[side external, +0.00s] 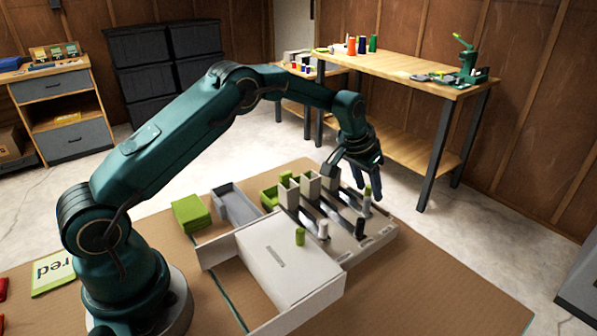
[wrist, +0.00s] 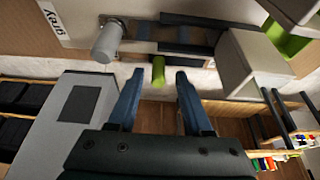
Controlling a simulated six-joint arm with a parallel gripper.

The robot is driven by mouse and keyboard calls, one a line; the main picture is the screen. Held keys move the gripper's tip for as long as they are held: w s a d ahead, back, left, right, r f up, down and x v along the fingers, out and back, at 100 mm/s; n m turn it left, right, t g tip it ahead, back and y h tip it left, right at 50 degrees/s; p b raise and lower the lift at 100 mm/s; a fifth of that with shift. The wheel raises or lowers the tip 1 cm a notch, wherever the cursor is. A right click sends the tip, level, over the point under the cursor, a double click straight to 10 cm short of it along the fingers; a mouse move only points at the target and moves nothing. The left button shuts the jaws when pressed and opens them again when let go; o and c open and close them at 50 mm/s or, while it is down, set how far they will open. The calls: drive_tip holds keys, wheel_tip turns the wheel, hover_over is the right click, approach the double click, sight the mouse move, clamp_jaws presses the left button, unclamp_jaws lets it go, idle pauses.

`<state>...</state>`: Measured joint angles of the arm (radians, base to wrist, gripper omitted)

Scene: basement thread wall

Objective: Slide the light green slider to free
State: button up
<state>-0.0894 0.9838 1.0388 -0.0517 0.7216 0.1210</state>
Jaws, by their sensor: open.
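A light green knob (wrist: 158,70) shows in the wrist view, between and just beyond the tips of my gripper (wrist: 158,80). The fingers are apart and do not visibly touch it. In the side view my gripper (side external: 358,178) hangs over the far right part of a pale slotted board (side external: 380,238), beside a green-topped post (side external: 367,192). A second light green knob (side external: 300,236) stands at the front left of the board, by the white box. I cannot tell for certain which green one is the slider. Dark slots run along the board.
A pale post (side external: 322,230) and a dark post (side external: 360,229) stand on the board. Pale square bins (side external: 309,184) line its back. A large white box (side external: 285,265), a green block (side external: 191,213) and a grey tray (side external: 234,206) lie left. The mat at front right is clear.

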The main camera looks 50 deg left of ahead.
sight(368, 186)
drive_tip(key=shift+r, duration=2.95)
drive_tip(key=shift+r, duration=2)
